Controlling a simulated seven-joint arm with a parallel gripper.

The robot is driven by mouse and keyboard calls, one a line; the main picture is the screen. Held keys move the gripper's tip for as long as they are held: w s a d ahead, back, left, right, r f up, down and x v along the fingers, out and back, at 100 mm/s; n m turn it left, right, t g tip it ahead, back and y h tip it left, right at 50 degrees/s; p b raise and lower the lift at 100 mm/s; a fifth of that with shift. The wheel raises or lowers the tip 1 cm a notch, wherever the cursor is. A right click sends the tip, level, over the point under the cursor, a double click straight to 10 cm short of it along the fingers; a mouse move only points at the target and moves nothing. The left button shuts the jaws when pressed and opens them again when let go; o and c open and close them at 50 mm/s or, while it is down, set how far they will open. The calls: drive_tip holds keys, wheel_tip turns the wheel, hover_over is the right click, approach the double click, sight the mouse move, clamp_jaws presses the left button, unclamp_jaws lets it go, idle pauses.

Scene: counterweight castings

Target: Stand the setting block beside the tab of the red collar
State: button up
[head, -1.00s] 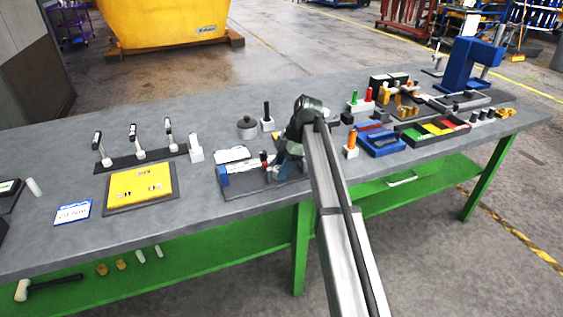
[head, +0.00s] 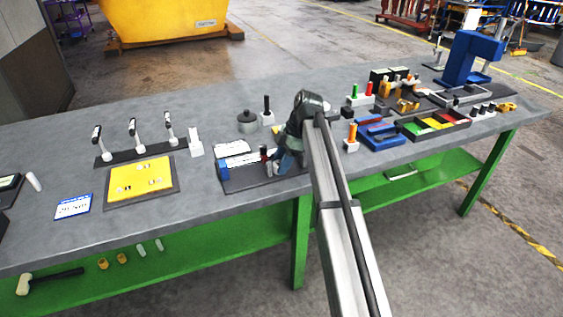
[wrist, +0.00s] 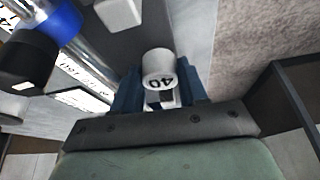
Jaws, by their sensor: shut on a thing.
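My gripper (wrist: 160,95) has blue fingers closed around a pale cylindrical block marked "40" (wrist: 158,72), which I take to be the setting block. In the head view my gripper (head: 280,166) is low over the right part of a dark base plate (head: 245,186); its fingertips and the block are hard to make out there. A small red spot (head: 263,150), perhaps the red collar, shows just left of the gripper. Its tab cannot be made out. In the wrist view a steel shaft carries a blue collar (wrist: 62,18) and a black part (wrist: 28,62), left of the block.
A white scale or card lies beneath the shaft. In the head view, a yellow board (head: 140,180) and lever stands are left; blue trays (head: 380,137) and coloured bins (head: 435,127) are right. Bare bench lies in front.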

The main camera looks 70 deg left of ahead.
drive_tip(key=shift+f, duration=0.7)
idle(0.8)
drive_tip(key=o, duration=1.1)
drive_tip(key=shift+c, duration=0.2)
drive_tip(key=shift+a, duration=0.1)
drive_tip(key=shift+r, duration=3.55)
